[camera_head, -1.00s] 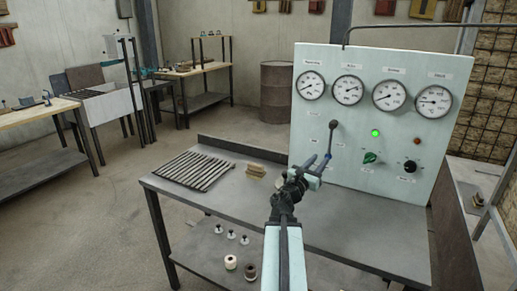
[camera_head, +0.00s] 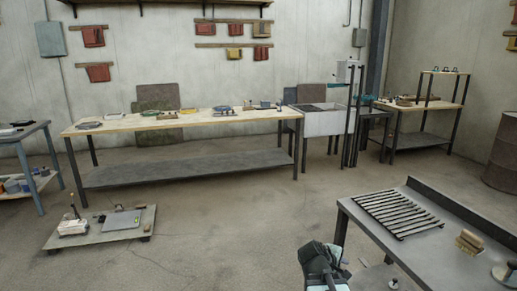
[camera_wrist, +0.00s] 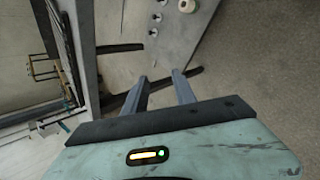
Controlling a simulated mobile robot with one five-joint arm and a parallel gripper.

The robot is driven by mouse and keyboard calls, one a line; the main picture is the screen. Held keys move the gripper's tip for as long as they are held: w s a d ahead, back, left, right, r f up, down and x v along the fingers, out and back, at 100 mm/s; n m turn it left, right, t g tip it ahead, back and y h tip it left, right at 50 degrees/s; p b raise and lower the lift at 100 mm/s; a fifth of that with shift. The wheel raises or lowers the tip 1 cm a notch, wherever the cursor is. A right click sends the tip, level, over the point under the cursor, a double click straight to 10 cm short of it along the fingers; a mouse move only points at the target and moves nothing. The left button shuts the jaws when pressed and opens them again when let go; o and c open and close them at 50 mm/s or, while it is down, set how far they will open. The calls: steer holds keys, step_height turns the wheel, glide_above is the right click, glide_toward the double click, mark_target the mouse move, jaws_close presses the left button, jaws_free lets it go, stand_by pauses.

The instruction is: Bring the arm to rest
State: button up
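My gripper (camera_wrist: 160,76) shows two grey-blue fingers with a clear gap between them in the wrist view, with nothing held. In the head view, my gripper (camera_head: 338,265) is at the bottom edge, just left of the near grey bench (camera_head: 350,215). It appears apart from the bench there. The lower part of my arm is cut off by the frame.
The near bench bears a slatted rack (camera_head: 400,210) and a brown block (camera_head: 469,242). A low platform (camera_head: 100,238) with small items stands on the floor at left. A long wooden-topped bench (camera_head: 190,122) runs along the back wall. Open floor lies between.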

steer(key=s+a+f+m+g+y, duration=0.3)
steer(key=s+a+f+m+y, duration=0.15)
steer(key=a, duration=0.45)
steer(key=s+a+f+m+g+y, duration=0.25)
steer(key=s+a+m+y, duration=0.2)
steer(key=a, duration=0.35)
step_height(320, 180, up, 18)
steer(key=h+p, duration=0.1)
steer(key=p, duration=1.7)
steer(key=shift+s+m, duration=0.25)
steer(key=shift+m, duration=0.15)
steer(key=shift+t, duration=0.25)
